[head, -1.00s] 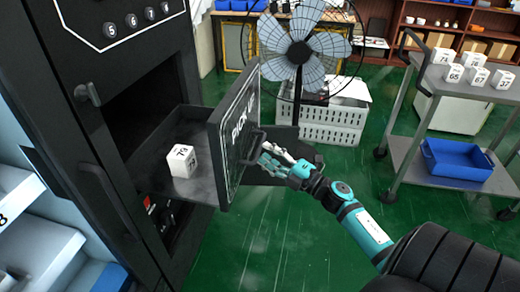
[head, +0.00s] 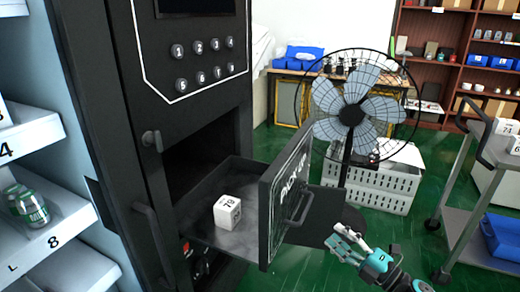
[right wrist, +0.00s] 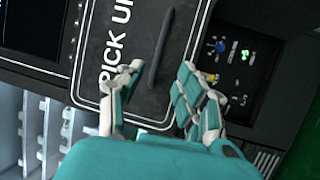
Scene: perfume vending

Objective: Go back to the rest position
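The vending machine's drawer (head: 228,238) is pulled out, with its "PICK UP" front panel (head: 283,200) facing right. A white numbered box (head: 227,211) lies inside the drawer. My right gripper (head: 343,238) is to the lower right of the drawer handle (head: 301,207), apart from it in the head view. In the right wrist view, the two finger groups of my right gripper (right wrist: 161,75) are spread apart and empty, with the dark handle (right wrist: 160,48) beyond the gap between them. My left gripper is not in view.
A standing fan (head: 352,115) and white crates (head: 375,186) stand behind the drawer. A grey cart (head: 463,218) with a blue bin (head: 503,240) is at the right. Shelves with a green can (head: 28,207) are at the left. Green floor (head: 315,265) shows around my right gripper.

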